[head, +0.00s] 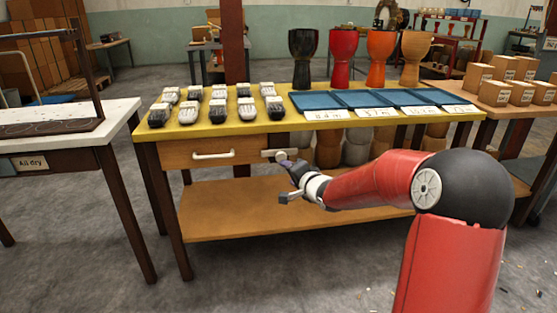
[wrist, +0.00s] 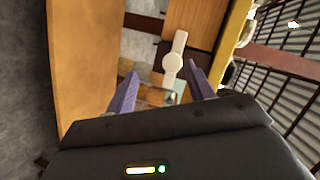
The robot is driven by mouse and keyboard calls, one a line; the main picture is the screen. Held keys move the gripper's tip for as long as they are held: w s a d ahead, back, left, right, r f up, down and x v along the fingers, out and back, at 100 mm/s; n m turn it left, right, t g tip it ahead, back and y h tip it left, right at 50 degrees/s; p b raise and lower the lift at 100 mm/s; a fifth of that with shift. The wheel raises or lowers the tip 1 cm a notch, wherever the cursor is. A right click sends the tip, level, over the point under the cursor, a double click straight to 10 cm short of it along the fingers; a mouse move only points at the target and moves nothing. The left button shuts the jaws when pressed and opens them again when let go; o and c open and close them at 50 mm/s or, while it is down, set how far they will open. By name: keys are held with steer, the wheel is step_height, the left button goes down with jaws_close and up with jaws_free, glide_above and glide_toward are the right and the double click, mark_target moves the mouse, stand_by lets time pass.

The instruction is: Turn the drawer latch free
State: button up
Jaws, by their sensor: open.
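The wooden drawer (head: 235,149) sits under the yellow tabletop, with a white bar handle (head: 213,155). The pale latch (head: 270,153) is at the drawer's right end. In the wrist view the latch (wrist: 173,63) has a round hub and a bar lying across the end of the drawer front (wrist: 200,22). My gripper (head: 285,163) is just in front of the latch. Its purple fingers are open in the wrist view (wrist: 161,72), with the latch seen ahead between them, closer to the right finger. Contact cannot be made out. In the head view, my gripper hides part of the latch's right end.
Grey-and-white gloves (head: 218,108), blue trays (head: 365,98) and several goblet drums (head: 341,55) stand on the yellow table (head: 270,123). A lower shelf (head: 240,205) runs beneath my gripper. More drums (head: 356,150) stand behind it.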

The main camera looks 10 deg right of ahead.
mark_target(282, 158)
steer(key=w+m+y, duration=0.1)
steer(key=w, duration=0.2)
steer(key=w+m+t, duration=0.1)
steer(key=w, duration=0.3)
steer(key=w+a+m+t+y, duration=0.1)
steer(key=w, duration=0.2)
steer(key=shift+w+f+y, duration=0.1)
steer(key=shift+w+y, duration=0.2)
steer(key=shift+c, duration=0.4)
steer(key=c, duration=0.8)
